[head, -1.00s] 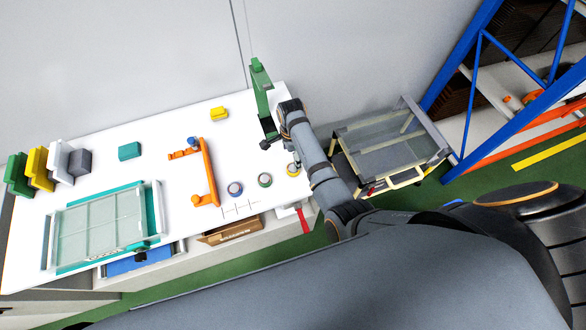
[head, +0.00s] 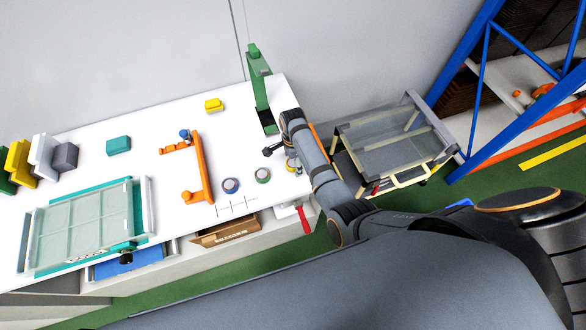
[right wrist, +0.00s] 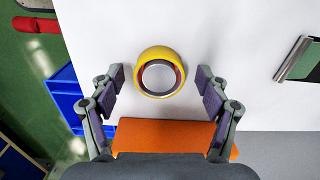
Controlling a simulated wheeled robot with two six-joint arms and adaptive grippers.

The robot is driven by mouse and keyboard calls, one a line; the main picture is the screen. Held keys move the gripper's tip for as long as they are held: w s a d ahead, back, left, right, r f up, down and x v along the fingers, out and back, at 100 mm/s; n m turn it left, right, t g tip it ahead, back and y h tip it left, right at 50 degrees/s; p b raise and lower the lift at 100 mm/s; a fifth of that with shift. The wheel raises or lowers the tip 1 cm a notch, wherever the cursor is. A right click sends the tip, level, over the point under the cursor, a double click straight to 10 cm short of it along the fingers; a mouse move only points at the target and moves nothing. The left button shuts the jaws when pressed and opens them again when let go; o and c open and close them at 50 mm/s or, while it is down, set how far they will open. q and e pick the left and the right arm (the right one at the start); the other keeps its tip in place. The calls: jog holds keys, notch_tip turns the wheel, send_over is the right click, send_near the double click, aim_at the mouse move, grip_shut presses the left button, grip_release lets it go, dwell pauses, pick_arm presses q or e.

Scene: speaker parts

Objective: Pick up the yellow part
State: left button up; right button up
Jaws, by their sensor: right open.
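A round yellow ring-shaped part (right wrist: 160,53) with a pale round centre lies on the white table in the right wrist view. My right gripper (right wrist: 160,80) is open and empty there, its two fingers left and right of the ring with gaps on both sides. In the head view, the yellow part (head: 291,164) is mostly hidden by my right gripper (head: 277,150), near the table's right end. A separate yellow block (head: 214,104) lies farther back on the table. My left gripper is not in view.
A green stand (head: 258,85) rises close behind my right gripper. Two round parts (head: 231,186) (head: 263,175) and an orange bracket (head: 201,165) lie to the left. An orange flat piece (right wrist: 165,135) is just below the yellow part in the right wrist view. A cart (head: 390,145) stands right of the table.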

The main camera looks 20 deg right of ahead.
jog(key=shift+r, duration=0.15)
jog(key=shift+c, duration=1.3)
jog(key=c, duration=1.3)
